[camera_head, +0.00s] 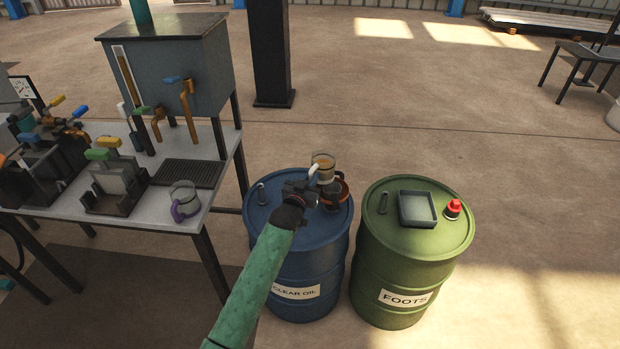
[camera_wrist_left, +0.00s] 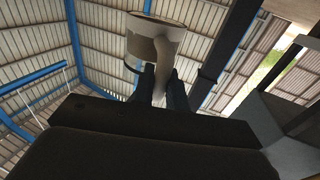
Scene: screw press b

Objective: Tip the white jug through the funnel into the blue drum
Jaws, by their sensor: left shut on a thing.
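The white-handled jug (camera_head: 324,161) is clear-walled with amber liquid in it, and it looks about upright. My left gripper (camera_head: 310,184) is shut on the jug's white handle and holds it above the blue drum. The jug also shows in the left wrist view (camera_wrist_left: 156,38), with the handle between the fingers (camera_wrist_left: 160,85). The funnel (camera_head: 341,191), brown-orange, stands on top of the blue drum (camera_head: 297,262), just below and beside the jug. The drum is labelled "CLEAR OIL". The gripper and jug partly hide the funnel. My right gripper is not in view.
A green drum (camera_head: 405,263) labelled "FOOTS" stands close at the right, with a grey tray (camera_head: 417,209) and red cap (camera_head: 453,208) on top. At left, a bench (camera_head: 150,209) bears a purple-handled jug (camera_head: 184,200), a tank (camera_head: 172,75) with taps and several clamps.

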